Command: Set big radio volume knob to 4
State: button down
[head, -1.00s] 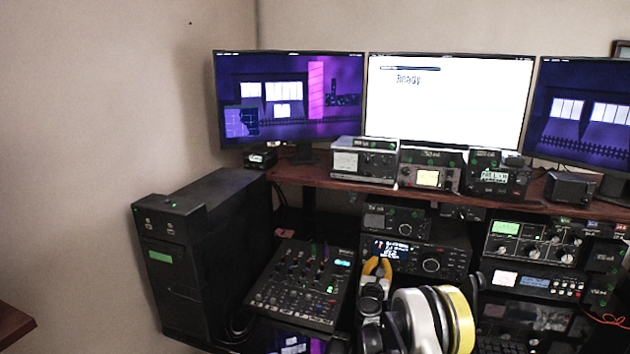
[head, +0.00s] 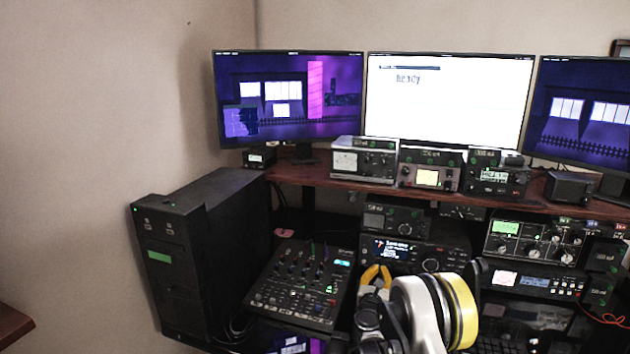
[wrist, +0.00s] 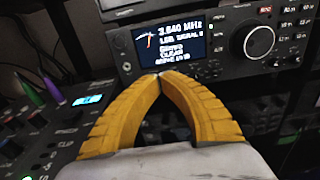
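The big radio (head: 455,249) is a black unit under the shelf, with a lit display and a large round dial. In the wrist view its display (wrist: 168,42) reads 3.640 MHz, and the large dial (wrist: 265,40) is right of it. Small knobs sit around the display; I cannot tell which is the volume knob or read its setting. My gripper (head: 376,270) has yellow fingers and is in front of the radio's lower left. In the wrist view my gripper (wrist: 159,76) has its fingertips together just below the display. I see nothing between them; contact with the radio is unclear.
A mixer (head: 300,285) with several knobs lies left of my gripper. A smaller radio (head: 392,222) sits on top of the big radio. More radio units (head: 530,243) stand to the right. A black computer tower (head: 205,250) stands at the left.

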jog(key=shift+s+a, duration=0.1)
jog(key=shift+s, duration=0.15)
jog(key=shift+r, duration=0.1)
